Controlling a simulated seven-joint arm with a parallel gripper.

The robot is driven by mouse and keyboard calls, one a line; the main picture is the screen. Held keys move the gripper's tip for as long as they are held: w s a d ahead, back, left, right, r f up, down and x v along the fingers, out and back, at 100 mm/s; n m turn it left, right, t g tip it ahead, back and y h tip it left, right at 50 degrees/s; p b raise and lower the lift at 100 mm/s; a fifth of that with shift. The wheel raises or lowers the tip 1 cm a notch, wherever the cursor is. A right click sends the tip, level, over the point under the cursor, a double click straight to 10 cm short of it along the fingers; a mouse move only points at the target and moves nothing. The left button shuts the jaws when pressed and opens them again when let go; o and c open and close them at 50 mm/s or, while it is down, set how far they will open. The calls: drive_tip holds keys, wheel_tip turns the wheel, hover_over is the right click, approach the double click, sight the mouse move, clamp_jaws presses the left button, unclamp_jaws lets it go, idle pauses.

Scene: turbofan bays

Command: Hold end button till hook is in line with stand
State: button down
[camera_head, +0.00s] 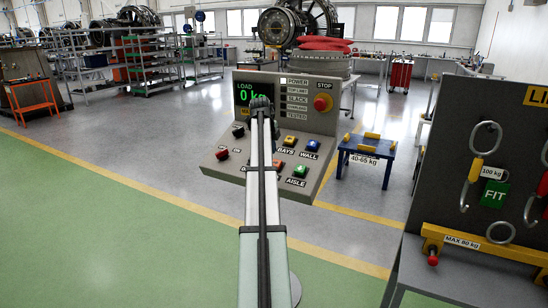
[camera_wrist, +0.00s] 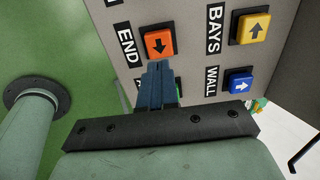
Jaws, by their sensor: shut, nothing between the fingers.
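The END button is orange with a black arrow (camera_wrist: 159,43), beside its END label (camera_wrist: 127,45) in the wrist view. My gripper (camera_wrist: 160,66) is shut and empty. Its tips overlap the near edge of this button in the picture; I cannot tell whether they press it. A low blue stand (camera_head: 366,155) with yellow blocks and a 40-65 kg label is right of the console. I cannot make out a crane hook; metal hooks (camera_head: 475,166) hang on the dark board at right.
The console (camera_head: 325,120) reads LOAD 0 kg and has a red STOP knob (camera_head: 322,103). Yellow BAYS (camera_wrist: 252,28) and blue WALL (camera_wrist: 240,81) buttons sit near my fingers. A green AISLE button (camera_head: 300,171) is on the panel. The dark board (camera_head: 450,130) stands at right.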

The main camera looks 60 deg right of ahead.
drive_tip(key=v, duration=0.6)
drive_tip(key=shift+r, duration=0.2)
drive_tip(key=shift+a, duration=0.1)
idle(1.4)
